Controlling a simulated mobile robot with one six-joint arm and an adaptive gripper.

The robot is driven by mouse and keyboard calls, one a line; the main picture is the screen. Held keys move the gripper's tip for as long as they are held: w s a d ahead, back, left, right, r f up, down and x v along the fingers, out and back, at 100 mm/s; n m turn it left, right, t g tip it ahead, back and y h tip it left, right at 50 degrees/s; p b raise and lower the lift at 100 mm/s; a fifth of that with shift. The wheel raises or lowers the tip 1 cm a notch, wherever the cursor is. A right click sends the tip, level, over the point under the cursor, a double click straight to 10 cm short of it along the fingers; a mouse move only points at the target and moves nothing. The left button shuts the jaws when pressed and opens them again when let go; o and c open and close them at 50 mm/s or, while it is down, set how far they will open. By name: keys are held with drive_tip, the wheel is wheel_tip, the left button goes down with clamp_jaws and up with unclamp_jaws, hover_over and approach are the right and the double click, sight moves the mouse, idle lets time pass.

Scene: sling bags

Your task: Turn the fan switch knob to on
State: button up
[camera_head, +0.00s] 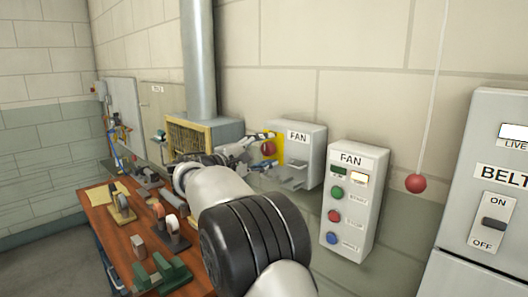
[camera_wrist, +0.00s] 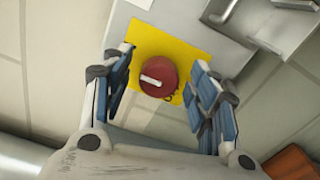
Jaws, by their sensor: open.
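The fan switch knob (camera_wrist: 158,77) is a round red knob with a pale bar mark, on a yellow plate (camera_wrist: 150,42) on a grey box labelled FAN. It also shows in the head view (camera_head: 268,148), partly covered by my gripper. My gripper (camera_wrist: 160,85) is open, with a blue-padded finger on each side of the knob in the wrist view. Gaps show between the fingers and the knob, and I cannot tell how far off the knob is in depth. The grey FAN box (camera_head: 305,140) is on the wall beyond my arm.
A second FAN panel (camera_head: 351,200) with green, red and blue buttons is on the wall to the right. A red ball (camera_head: 415,183) hangs on a cord, and a BELT switch box (camera_head: 493,190) is at the far right. A workbench (camera_head: 125,237) with tools lies left and below.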

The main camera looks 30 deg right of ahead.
drive_tip(key=v, duration=1.2)
drive_tip(key=shift+s+d, duration=0.1)
drive_tip(key=s+d+f+m+g+y, duration=0.15)
drive_tip(key=s+f+y, duration=0.25)
drive_tip(key=s, duration=0.6)
drive_tip(key=s+d+f+m+g+y, duration=0.15)
drive_tip(key=s+f+y, duration=0.25)
drive_tip(key=s, duration=0.7)
drive_tip(key=s+a+f+m+y, duration=0.1)
drive_tip(key=s+a+f+y, duration=0.3)
drive_tip(key=s, duration=0.5)
drive_tip(key=s+a+f+m+t+y, duration=0.1)
drive_tip(key=s+a+f+m+y, duration=0.1)
drive_tip(key=s+a+f+y, duration=0.3)
drive_tip(key=s+a+f, duration=0.2)
drive_tip(key=s, duration=0.2)
drive_tip(key=shift+a+f, duration=0.15)
